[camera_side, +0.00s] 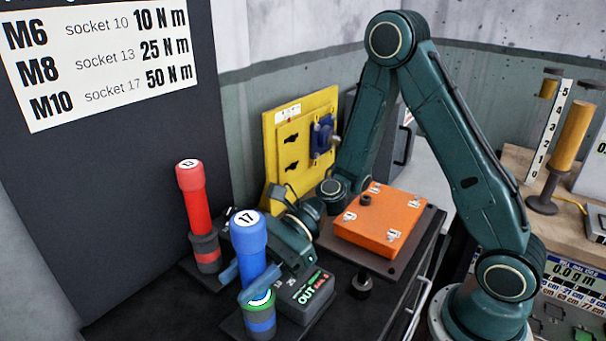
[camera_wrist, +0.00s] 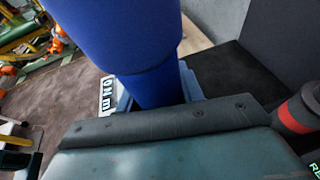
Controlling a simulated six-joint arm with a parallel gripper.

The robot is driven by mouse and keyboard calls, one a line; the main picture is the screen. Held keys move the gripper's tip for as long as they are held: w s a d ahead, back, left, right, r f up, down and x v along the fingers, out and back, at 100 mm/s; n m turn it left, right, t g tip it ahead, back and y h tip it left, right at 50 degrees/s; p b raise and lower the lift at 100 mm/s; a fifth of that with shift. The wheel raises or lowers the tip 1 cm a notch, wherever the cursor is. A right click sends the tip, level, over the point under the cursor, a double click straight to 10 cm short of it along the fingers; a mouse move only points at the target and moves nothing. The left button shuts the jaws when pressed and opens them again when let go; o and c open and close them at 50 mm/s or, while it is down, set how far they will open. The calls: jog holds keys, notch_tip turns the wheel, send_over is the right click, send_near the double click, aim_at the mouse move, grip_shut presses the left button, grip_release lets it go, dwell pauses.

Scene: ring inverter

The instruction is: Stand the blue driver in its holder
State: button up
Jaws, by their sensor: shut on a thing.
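The blue driver (camera_side: 249,242), with a 17 on its cap, stands about upright at the front. My gripper (camera_side: 248,277) is shut on its lower part, with one finger on each side. In the wrist view the driver (camera_wrist: 125,45) fills the upper middle, above the near finger. The holder for it (camera_side: 261,322), a dark cup with a blue band, is directly below the driver. A bright ring with green and blue shows at the cup's top. A finger covers the driver's lower end, so I cannot tell how deep it sits in the cup.
The red driver (camera_side: 191,190), marked 13, stands in its own red-banded holder (camera_side: 207,252) behind left. A dark box reading OUT (camera_side: 307,297) stands close right of the blue holder. An orange box (camera_side: 378,228) on a raised plate and a yellow panel (camera_side: 300,150) lie behind.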

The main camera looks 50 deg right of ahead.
jog(key=o, duration=1.3)
jog(key=shift+f, duration=0.1)
jog(key=shift+d, duration=0.15)
jog(key=v, duration=1.3)
jog(key=shift+d+r, duration=0.25)
